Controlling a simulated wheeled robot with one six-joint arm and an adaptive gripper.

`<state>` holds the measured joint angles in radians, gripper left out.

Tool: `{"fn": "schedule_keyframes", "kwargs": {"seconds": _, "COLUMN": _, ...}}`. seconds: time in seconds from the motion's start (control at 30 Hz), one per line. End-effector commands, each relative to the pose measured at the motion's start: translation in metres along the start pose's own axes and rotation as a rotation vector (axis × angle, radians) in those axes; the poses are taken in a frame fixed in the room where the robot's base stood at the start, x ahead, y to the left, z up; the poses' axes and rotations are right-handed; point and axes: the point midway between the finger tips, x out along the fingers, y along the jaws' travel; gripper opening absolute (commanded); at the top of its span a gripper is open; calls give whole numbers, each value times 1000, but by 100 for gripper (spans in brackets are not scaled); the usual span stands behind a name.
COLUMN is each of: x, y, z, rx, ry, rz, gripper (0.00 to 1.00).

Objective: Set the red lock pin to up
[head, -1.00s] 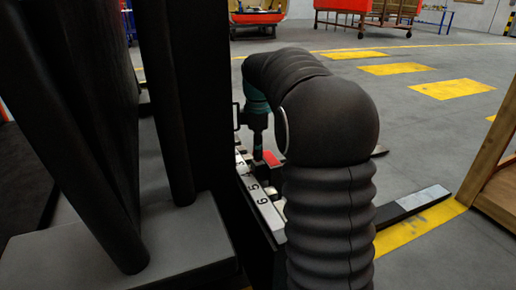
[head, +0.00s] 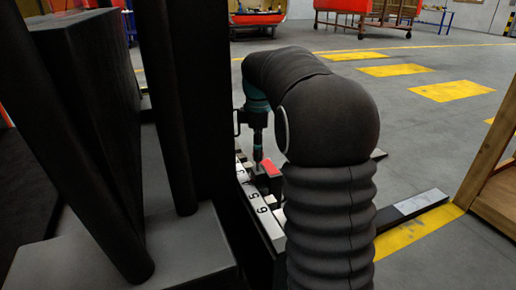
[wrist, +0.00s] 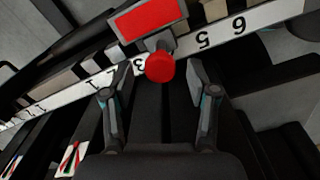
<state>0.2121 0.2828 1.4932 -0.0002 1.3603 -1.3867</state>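The red lock pin shows in the wrist view as a round red knob (wrist: 160,67) on a short grey stem, just below a red rectangular plate (wrist: 148,20). My gripper (wrist: 158,78) is open, with one finger on each side of the knob in the picture. The fingers look apart from it; the depth between them is hard to judge. In the head view my gripper (head: 258,157) points down beside the red plate (head: 271,168). The knob cannot be made out there, and my arm covers part of the area.
A white numbered strip (head: 262,210) runs along the dark rack, and also shows in the wrist view (wrist: 262,22). Dark upright posts (head: 205,100) stand close on the left. A wooden frame (head: 492,190) stands at the right. The grey floor beyond is mostly open.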

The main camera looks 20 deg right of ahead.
Motion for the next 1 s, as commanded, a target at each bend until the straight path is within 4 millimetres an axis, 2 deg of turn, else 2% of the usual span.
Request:
{"fn": "schedule_keyframes", "kwargs": {"seconds": 0.23, "x": 2, "y": 0, "z": 0, "rx": 0, "ry": -1, "rz": -4, "gripper": 60}}
{"fn": "schedule_keyframes", "kwargs": {"seconds": 0.37, "x": -5, "y": 0, "z": 0, "rx": 0, "ry": 0, "rz": -1, "gripper": 60}}
{"fn": "schedule_keyframes", "kwargs": {"seconds": 0.47, "x": -18, "y": 1, "z": 0, "rx": 0, "ry": 0, "rz": -1, "gripper": 60}}
{"fn": "schedule_keyframes", "kwargs": {"seconds": 0.8, "x": -84, "y": 1, "z": 0, "rx": 0, "ry": 0, "rz": 0, "gripper": 60}}
{"fn": "schedule_keyframes", "kwargs": {"seconds": 1.0, "x": -110, "y": 1, "z": 0, "rx": 0, "ry": 0, "rz": -1, "gripper": 60}}
